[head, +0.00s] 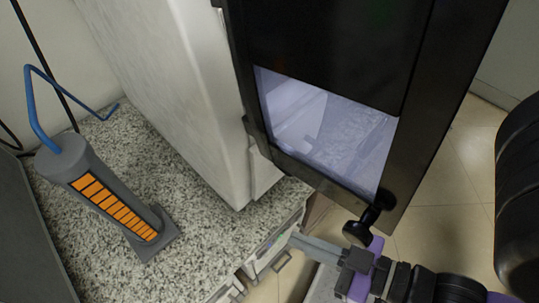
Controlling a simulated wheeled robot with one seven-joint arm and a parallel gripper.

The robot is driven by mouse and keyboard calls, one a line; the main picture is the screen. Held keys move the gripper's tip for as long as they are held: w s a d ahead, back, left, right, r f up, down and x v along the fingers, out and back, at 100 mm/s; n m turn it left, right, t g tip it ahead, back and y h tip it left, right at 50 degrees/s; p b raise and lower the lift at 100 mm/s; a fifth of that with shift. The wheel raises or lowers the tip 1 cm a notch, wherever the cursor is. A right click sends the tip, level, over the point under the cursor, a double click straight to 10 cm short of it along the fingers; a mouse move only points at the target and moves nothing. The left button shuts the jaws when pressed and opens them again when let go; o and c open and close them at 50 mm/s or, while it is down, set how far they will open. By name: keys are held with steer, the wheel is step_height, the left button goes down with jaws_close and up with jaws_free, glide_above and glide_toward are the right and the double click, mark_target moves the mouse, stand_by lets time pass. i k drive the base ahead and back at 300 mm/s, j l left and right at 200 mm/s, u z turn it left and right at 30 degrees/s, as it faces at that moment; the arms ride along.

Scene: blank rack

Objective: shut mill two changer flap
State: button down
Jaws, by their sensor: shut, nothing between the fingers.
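A tall white machine (165,75) stands on the speckled counter. I cannot tell from any label whether it is mill two. A black framed panel (330,45) with a clear window (325,130) stands out from the machine's right side and reaches past the counter edge; it looks like the flap, swung open. A black knob (358,232) sits at its lower right corner. My gripper (298,241) comes in from the lower right, below the panel's bottom edge and close to the knob. Its grey fingers are together and empty, pointing left toward the counter's front. Contact with the knob cannot be told.
A grey stand with orange bars (112,205) and a blue tube (40,115) is on the counter (190,235) at left. Drawers with handles (281,262) are under the counter edge, near my fingers. Tiled floor (450,165) shows at right.

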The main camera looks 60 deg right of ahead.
mark_target(416, 62)
steer(key=u, duration=0.85)
steer(key=k+l+u, duration=0.1)
steer(key=u, duration=0.4)
steer(key=k+l+u, duration=0.2)
steer(key=u, duration=0.3)
steer(key=k+l+u, duration=0.1)
steer(key=u, duration=0.4)
steer(key=k+l, duration=0.1)
steer(key=k, duration=0.65)
